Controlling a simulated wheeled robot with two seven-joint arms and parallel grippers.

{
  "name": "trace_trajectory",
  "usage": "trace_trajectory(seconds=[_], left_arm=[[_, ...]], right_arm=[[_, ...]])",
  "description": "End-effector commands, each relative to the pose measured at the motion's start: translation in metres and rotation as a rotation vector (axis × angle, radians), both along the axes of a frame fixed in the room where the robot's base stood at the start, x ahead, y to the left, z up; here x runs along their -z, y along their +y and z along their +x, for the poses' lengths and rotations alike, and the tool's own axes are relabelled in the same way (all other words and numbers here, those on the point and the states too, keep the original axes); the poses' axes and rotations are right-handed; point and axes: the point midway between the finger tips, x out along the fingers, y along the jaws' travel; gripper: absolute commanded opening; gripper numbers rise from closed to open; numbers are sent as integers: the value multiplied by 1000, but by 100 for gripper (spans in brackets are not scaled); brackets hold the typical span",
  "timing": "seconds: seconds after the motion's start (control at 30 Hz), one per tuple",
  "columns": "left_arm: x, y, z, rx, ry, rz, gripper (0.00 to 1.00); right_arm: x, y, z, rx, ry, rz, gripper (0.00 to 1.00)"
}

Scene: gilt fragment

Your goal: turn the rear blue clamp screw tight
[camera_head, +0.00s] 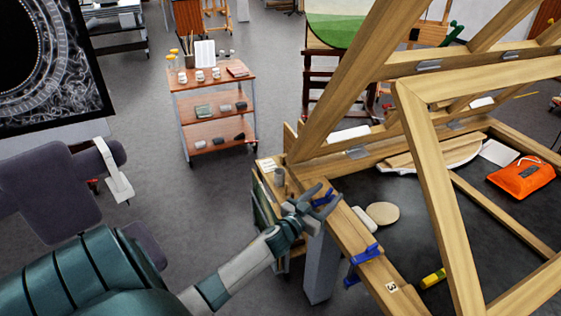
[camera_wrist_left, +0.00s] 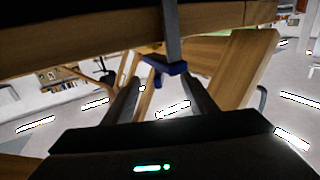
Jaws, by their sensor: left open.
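The rear blue clamp (camera_head: 324,198) sits on the near wooden rail of the frame, partly hidden by my left gripper (camera_head: 318,200). In the left wrist view its blue screw handle (camera_wrist_left: 165,67) hangs below the rail on a grey bar. The fingers of my left gripper (camera_wrist_left: 162,88) are open on either side of the handle's lower area, and I see no clear contact. A second blue clamp (camera_head: 364,254) sits nearer on the same rail. My right gripper is not in view.
The large wooden frame (camera_head: 430,170) rises at the right with slanted beams. An orange bag (camera_head: 521,177), a round pale disc (camera_head: 382,213) and a yellow cylinder (camera_head: 433,278) lie within the frame's base. A wheeled cart (camera_head: 212,78) stands behind.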

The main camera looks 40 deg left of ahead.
Motion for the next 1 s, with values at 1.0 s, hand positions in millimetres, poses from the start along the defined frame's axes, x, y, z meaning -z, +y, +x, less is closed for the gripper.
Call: trace_trajectory(seconds=[1.0], left_arm=[[0, -11, 4, -507, 0, -1, 52]], right_arm=[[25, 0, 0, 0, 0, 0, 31]])
